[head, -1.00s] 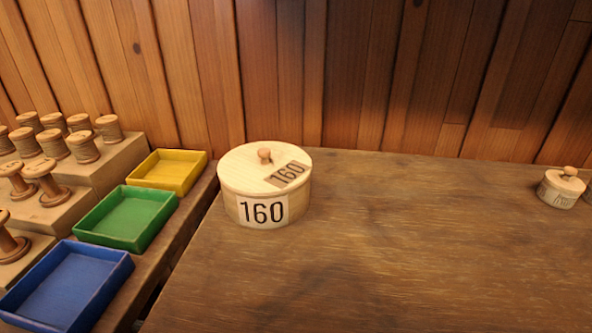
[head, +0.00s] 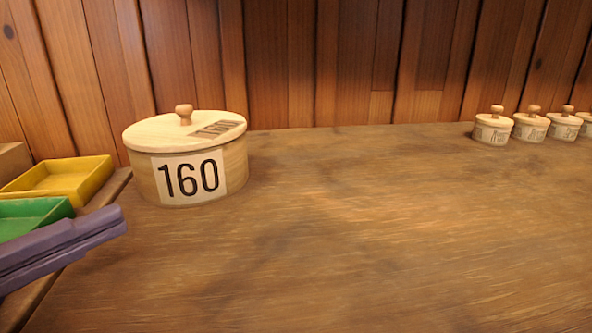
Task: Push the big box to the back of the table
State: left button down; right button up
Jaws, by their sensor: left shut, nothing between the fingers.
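The big box (head: 146,185) is a round, pale wooden box with a lid and a small knob, labelled 160. It stands upright at the left back of the wooden table (head: 340,240), close to the plank wall. My left gripper (head: 122,220) comes in from the left edge as a purple-grey shape. It is shut and empty, in front of the box and a little to its left in the picture. I cannot tell whether it touches the box. My right gripper is not in view.
A yellow tray (head: 88,183) and a green tray (head: 40,210) lie left of the table, partly behind my left gripper. Several small lidded boxes (head: 491,130) stand in a row at the back right. The table's middle is clear.

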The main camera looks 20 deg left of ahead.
aim_at(191, 156)
pick_arm(q)
jog(key=x, duration=0.7)
jog(key=shift+w+r, duration=0.1)
jog(key=shift+w, duration=0.15)
jog(key=w, duration=0.1)
jog(key=w+a, duration=0.1)
jog(key=w, duration=0.1)
jog(key=shift+w, duration=0.15)
jog(key=shift+w+a, duration=0.3)
jog(key=shift+w, duration=0.1)
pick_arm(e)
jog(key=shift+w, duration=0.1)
